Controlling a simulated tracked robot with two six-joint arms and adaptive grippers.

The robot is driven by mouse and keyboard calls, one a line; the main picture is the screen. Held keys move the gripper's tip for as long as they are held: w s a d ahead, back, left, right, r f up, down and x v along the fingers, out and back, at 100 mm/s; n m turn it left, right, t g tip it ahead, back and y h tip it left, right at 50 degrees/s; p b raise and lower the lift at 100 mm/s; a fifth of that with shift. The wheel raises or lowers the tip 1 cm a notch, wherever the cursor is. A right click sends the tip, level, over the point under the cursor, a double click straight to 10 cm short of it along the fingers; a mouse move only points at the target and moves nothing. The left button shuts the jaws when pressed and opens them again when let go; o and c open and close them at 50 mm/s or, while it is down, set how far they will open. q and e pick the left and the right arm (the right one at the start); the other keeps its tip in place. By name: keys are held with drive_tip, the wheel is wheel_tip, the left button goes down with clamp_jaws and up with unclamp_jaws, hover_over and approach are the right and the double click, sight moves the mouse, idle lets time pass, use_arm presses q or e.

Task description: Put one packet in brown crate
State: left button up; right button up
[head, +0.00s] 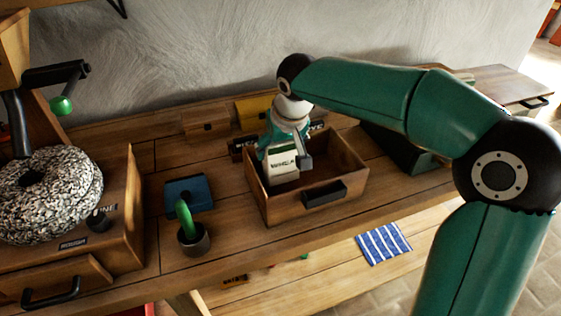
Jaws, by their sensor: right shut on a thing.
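The brown crate (257,202) is an open wooden box with a dark handle on its front, standing on the wooden bench. A pale packet (283,171) with dark lettering is upright at the crate's left part, within its walls as seen from above. My right gripper (287,153) is shut on the packet from above, with one dark finger showing on its right side. I cannot tell whether the packet touches the crate floor. My left gripper is not in view.
A stone mill (48,195) stands at the left. A blue box (187,191) and a dark pot with a green curved piece (194,237) stand left of the crate. A yellow box (252,108) is behind it. A striped cloth (384,243) lies on the lower shelf.

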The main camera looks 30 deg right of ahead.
sight(286, 145)
drive_tip(key=shift+f, duration=1.95)
drive_tip(key=shift+s, duration=0.1)
drive_tip(key=shift+f+b, duration=0.15)
drive_tip(key=shift+b, duration=0.2)
drive_tip(key=o, duration=1.2)
drive_tip(key=p+v, duration=0.1)
drive_tip(key=v, duration=1.1)
